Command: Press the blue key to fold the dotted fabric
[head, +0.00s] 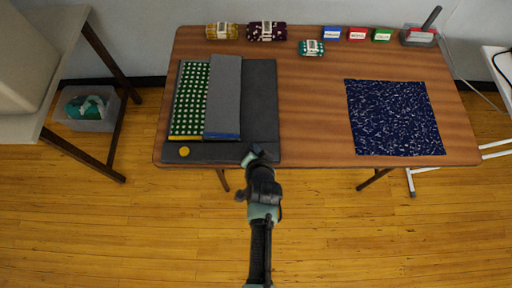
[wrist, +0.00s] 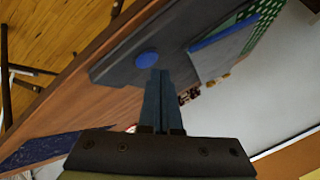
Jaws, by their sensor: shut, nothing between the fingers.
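The dark grey folding board (head: 262,100) lies on the left of the wooden table. Green fabric with white dots (head: 190,95) lies on its left part. A lighter grey flap (head: 224,95) with a blue front edge lies beside it and seems to cover part of it. The fabric also shows at the upper right of the wrist view (wrist: 246,19). My gripper (head: 250,157) is shut and empty over the board's front edge. In the wrist view, the round blue key (wrist: 147,59) is right at my fingertips (wrist: 160,72); I cannot tell if they touch. My gripper hides the key in the head view.
A yellow key (head: 184,152) is at the board's front left. Dark blue patterned fabric (head: 394,117) lies flat on the right. Fabric bundles (head: 267,31), small boxes (head: 357,34) and a grey block with a handle (head: 420,36) stand along the back. The table middle is clear.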

